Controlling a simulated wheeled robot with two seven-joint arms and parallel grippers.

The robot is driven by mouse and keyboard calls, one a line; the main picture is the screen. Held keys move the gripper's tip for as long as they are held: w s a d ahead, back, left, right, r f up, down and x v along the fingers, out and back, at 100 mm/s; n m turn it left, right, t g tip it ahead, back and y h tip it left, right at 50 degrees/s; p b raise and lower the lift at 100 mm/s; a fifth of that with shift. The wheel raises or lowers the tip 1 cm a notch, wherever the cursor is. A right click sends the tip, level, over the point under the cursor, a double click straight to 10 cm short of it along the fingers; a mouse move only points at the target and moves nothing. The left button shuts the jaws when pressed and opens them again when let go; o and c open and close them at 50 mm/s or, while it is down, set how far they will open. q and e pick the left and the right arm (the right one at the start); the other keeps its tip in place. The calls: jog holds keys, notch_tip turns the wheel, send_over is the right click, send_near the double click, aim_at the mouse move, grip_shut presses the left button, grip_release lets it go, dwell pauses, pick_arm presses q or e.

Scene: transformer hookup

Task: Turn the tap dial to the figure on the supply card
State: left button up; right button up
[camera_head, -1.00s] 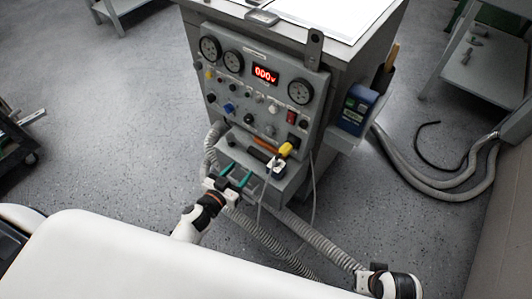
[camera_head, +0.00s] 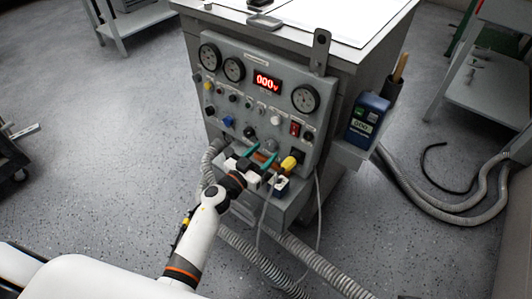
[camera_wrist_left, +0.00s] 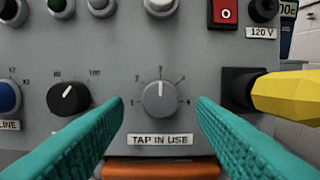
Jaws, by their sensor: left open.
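The tap dial is a round grey knob (camera_wrist_left: 160,98) above a "TAP IN USE" label (camera_wrist_left: 160,140) in the left wrist view. Figures ring it, with 1 at left and 4 at right, and its white mark points up. My left gripper (camera_wrist_left: 160,112) is open, with one teal finger on each side below the dial; I see no contact. In the head view the gripper (camera_head: 262,154) is in front of the panel's lower part. I cannot identify the supply card or read its figure. My right gripper is out of view.
The grey panel (camera_head: 232,98) carries gauges, knobs and a red "000v" display (camera_head: 267,82). A yellow plug (camera_wrist_left: 288,98) juts out right of the dial. An orange bar (camera_wrist_left: 160,169) lies below it. A blue device (camera_head: 366,118) stands at the panel's right.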

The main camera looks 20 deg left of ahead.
pick_arm(q)
jog(key=shift+x, duration=0.95)
jog(key=shift+c, duration=0.2)
jog(key=c, duration=0.9)
jog(key=shift+c, duration=0.2)
